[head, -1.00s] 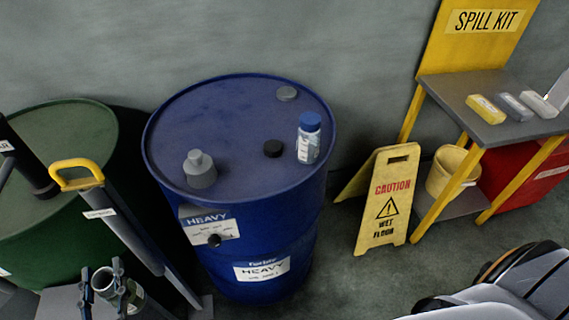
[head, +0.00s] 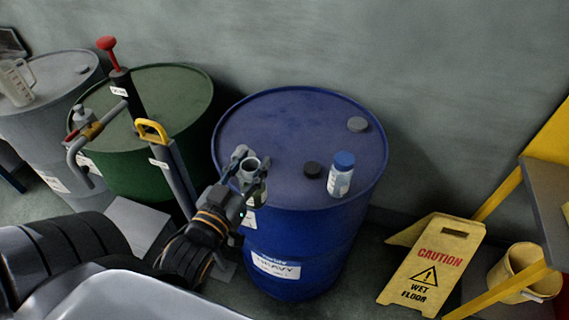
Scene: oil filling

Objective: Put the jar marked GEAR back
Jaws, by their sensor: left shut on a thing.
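My left gripper (head: 243,170) is shut on a small open-topped jar (head: 250,164), mouth up, at the front left of the blue drum (head: 283,105). The gripper hides most of this jar, and any marking on it is unreadable. Whether it touches the drum is unclear. Another jar, whitish with a blue cap (head: 341,178), stands upright on the drum's right side; its label is too small to read. My right gripper is not in view.
A yellow caution sign (head: 432,266) and bucket (head: 527,271) stand to the right.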

